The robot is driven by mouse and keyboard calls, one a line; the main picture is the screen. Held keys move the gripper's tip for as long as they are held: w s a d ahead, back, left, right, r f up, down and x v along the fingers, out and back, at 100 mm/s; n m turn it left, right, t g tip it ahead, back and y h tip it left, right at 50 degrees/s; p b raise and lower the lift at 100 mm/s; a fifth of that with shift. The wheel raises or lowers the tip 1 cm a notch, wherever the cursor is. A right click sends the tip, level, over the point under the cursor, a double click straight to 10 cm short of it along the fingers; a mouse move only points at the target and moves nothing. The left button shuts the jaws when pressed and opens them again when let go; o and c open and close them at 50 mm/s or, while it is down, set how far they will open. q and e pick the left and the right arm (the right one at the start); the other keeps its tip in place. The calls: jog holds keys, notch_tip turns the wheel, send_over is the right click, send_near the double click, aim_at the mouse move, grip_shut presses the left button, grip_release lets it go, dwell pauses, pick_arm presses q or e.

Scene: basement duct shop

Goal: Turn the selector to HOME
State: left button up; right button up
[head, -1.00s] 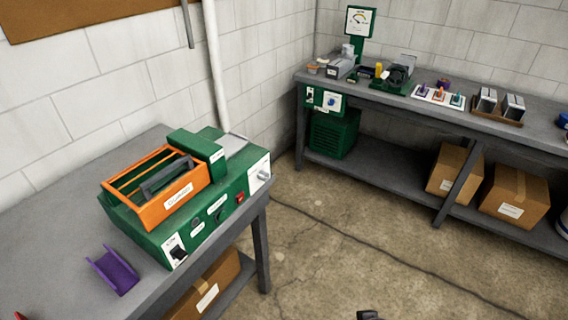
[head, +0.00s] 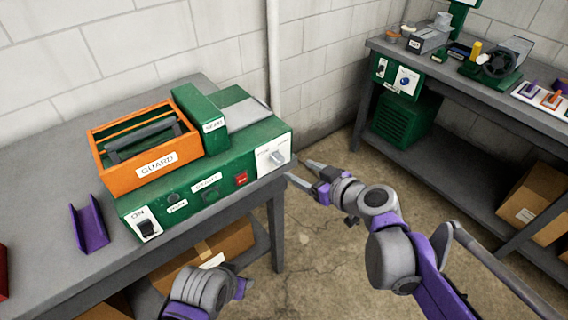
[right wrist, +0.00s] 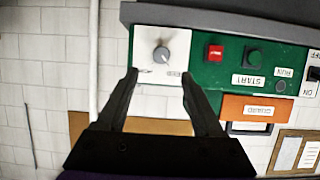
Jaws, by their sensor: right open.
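The selector is a pale grey knob (head: 278,157) on a white plate at the right end of the green machine's front panel. In the right wrist view the knob (right wrist: 161,54) appears upside down, just beyond and between my fingertips. The small labels on its plate are too blurred to read, and I cannot tell which one it points at. My right gripper (head: 300,171) is open and empty, just right of the knob and apart from it. In the right wrist view, its dark fingers (right wrist: 159,74) stand apart. Only my left arm's links show, at the bottom.
The panel also carries a red button (head: 241,179), a green START button (head: 211,195) and an ON switch (head: 146,228). An orange GUARD tray (head: 150,172) sits on top. A purple channel (head: 89,226) lies on the grey bench at left. Open floor separates the benches.

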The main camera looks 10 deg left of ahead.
aim_at(280, 161)
jog(key=x, duration=0.8)
jog(key=shift+a+f+b, duration=0.15)
jog(key=shift+a+b, duration=0.15)
jog(key=shift+a, duration=0.05)
grip_shut()
